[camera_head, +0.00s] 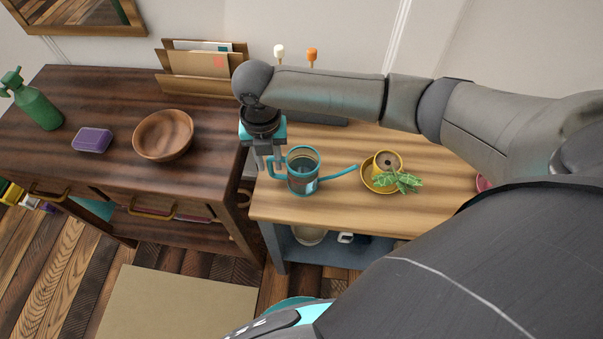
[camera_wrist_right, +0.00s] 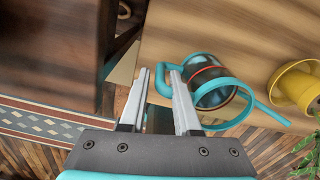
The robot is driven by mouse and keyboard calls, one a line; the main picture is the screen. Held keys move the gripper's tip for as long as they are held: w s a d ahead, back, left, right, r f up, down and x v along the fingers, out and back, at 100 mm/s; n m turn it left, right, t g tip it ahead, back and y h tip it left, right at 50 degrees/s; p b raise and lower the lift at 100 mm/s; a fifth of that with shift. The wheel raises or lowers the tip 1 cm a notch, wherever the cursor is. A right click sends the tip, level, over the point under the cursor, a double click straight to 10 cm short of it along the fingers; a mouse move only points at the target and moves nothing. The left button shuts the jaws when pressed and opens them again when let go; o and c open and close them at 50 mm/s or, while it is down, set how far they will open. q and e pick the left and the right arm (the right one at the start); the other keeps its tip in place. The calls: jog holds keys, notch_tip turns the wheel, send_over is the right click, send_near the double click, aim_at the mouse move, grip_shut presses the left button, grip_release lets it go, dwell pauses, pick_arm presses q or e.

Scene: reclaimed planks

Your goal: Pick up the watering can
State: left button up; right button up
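The watering can (camera_head: 304,180) stands upright on the light wooden table, with a dark body, teal rims, a teal handle on its left and a thin teal spout to the right. In the right wrist view the can (camera_wrist_right: 212,90) is just beyond and right of the fingers. My right gripper (camera_head: 267,163) is at the handle side of the can. In the wrist view its two fingers (camera_wrist_right: 160,72) are apart, with part of the teal handle showing between them. I cannot tell whether either finger touches the handle. My left gripper is not in view.
A yellow pot on a saucer (camera_head: 367,181) and a green succulent (camera_head: 404,181) are right of the spout. The dark wooden desk (camera_head: 100,170) at left holds a brown bowl (camera_head: 163,135), a purple block (camera_head: 92,140) and a green spray bottle (camera_head: 38,106).

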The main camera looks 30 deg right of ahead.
jog(key=shift+f, duration=0.6)
grip_shut()
jog(key=shift+r, duration=0.1)
dwell(0.9)
